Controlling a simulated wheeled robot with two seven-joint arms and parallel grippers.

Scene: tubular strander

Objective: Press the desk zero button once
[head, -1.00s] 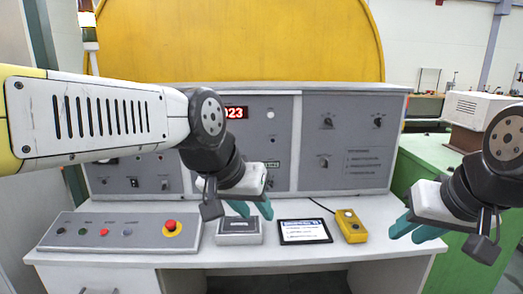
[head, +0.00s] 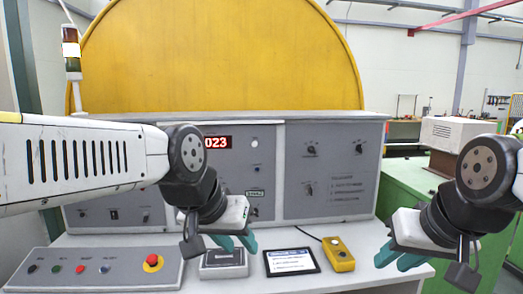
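A sloped grey button box (head: 95,270) lies on the left of the white desk, with several small buttons and a red mushroom button on a yellow ring (head: 153,263). A small grey box with a dark face (head: 224,258) stands right of it. A yellow box (head: 338,254) with small buttons on top lies further right. Labels are too small to read, so I cannot tell which is the zero button. My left gripper (head: 235,243) is open and empty, in front of the small grey box's upper edge. My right gripper (head: 398,258) is open and empty, right of the yellow box.
A grey panel cabinet (head: 330,205) with a red display (head: 217,142) and knobs stands behind the desk (head: 375,240). A dark-framed tablet or card (head: 291,262) lies between the small grey and yellow boxes. A green machine (head: 432,180) stands at the right.

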